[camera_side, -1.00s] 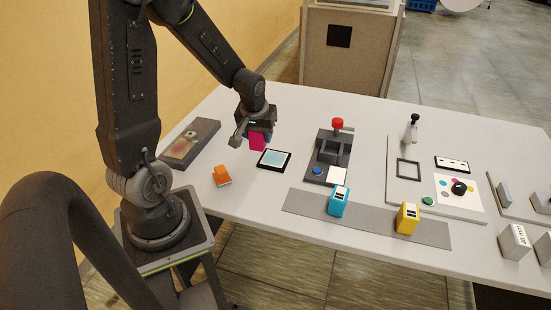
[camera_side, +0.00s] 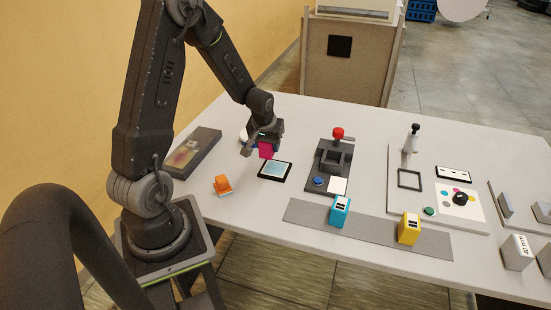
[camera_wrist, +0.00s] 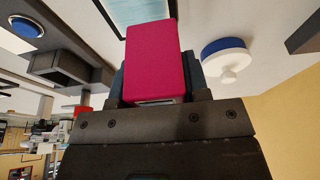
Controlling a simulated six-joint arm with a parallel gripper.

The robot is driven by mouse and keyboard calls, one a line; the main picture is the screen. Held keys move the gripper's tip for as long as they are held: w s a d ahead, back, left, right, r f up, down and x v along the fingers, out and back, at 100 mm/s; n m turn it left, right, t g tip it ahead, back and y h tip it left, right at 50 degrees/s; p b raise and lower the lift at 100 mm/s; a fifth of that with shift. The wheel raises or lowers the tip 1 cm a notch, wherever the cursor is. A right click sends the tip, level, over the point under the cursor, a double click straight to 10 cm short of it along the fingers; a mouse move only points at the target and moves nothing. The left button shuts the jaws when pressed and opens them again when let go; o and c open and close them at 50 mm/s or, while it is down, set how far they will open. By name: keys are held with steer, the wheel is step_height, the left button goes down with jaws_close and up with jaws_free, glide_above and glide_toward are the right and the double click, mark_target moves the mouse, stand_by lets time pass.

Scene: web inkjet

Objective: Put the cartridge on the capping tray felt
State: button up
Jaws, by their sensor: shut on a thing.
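My gripper (camera_side: 262,138) is shut on the magenta cartridge (camera_side: 267,151) and holds it above the table. In the wrist view the cartridge (camera_wrist: 153,60) stands between the jaws (camera_wrist: 155,92) with its broad magenta face showing. A black-framed pad with a pale blue top (camera_side: 275,169) lies just right of and below the cartridge in the side view. Part of its pale blue top (camera_wrist: 140,8) shows at the top of the wrist view. A dark grey tray with a stained reddish inset (camera_side: 185,155) lies to the left. I cannot tell which of these is the capping tray felt.
A white and blue round thing (camera_wrist: 226,55) stands beside the gripper. An orange block (camera_side: 222,184) is nearer the front edge. A fixture with a red knob (camera_side: 338,133) stands to the right. Cyan (camera_side: 340,210) and yellow (camera_side: 409,228) cartridges stand on a grey strip (camera_side: 375,228).

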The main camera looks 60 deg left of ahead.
mark_target(277, 165)
steer(key=shift+w+d+f, duration=0.3)
steer(key=shift+w, duration=0.15)
steer(key=shift+w+d+f, duration=0.25)
steer(key=shift+w+f, duration=0.05)
steer(key=shift+w, duration=0.15)
steer(key=shift+f, duration=2.05)
steer(key=shift+f, duration=0.1)
steer(key=o, duration=1)
